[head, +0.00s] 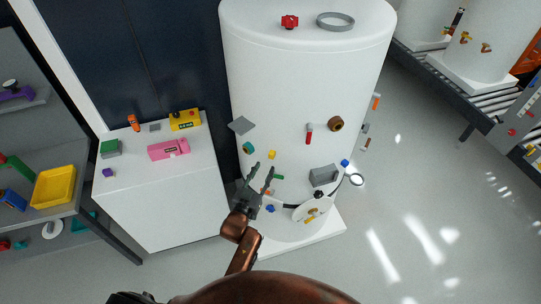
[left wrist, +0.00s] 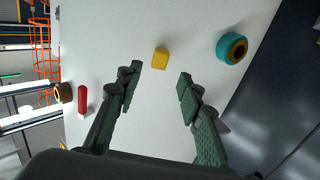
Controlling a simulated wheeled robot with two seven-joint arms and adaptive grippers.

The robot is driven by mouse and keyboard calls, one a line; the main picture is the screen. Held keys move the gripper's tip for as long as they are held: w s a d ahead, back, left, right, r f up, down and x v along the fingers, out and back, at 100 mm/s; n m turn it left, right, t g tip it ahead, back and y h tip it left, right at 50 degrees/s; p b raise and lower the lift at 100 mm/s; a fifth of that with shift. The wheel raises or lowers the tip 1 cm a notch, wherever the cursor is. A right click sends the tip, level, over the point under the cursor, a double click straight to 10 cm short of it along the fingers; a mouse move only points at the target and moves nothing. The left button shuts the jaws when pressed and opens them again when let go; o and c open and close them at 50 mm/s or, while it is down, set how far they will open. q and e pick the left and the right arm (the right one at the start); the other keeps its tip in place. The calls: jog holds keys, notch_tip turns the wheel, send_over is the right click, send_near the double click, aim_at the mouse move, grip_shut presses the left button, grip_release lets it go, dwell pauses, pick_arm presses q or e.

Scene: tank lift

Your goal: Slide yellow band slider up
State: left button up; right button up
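The yellow slider (head: 272,154) is a small block on the front of the white tank (head: 305,80). In the left wrist view the yellow slider (left wrist: 160,59) sits near the top middle, just ahead of and between my fingertips. My left gripper (head: 263,168) is open in front of the tank, with its fingers pointing up just below the slider. In the left wrist view my left gripper (left wrist: 160,72) has its two green-padded fingers wide apart with nothing between them. I cannot tell how far the fingertips are from the tank wall. My right gripper is not in view.
A teal ring knob (left wrist: 232,47) is beside the slider. A red handle (head: 309,134) and a brown knob (head: 336,124) are to its right in the head view. A grey box (head: 323,175) is lower right. A white cabinet (head: 165,205) stands left of the tank.

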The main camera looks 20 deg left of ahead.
aim_at(271, 157)
pick_arm(q)
jog(key=w, duration=0.7)
jog(key=shift+w+d, duration=0.25)
jog(key=shift+d, duration=0.15)
jog(key=shift+c, duration=0.4)
grip_shut()
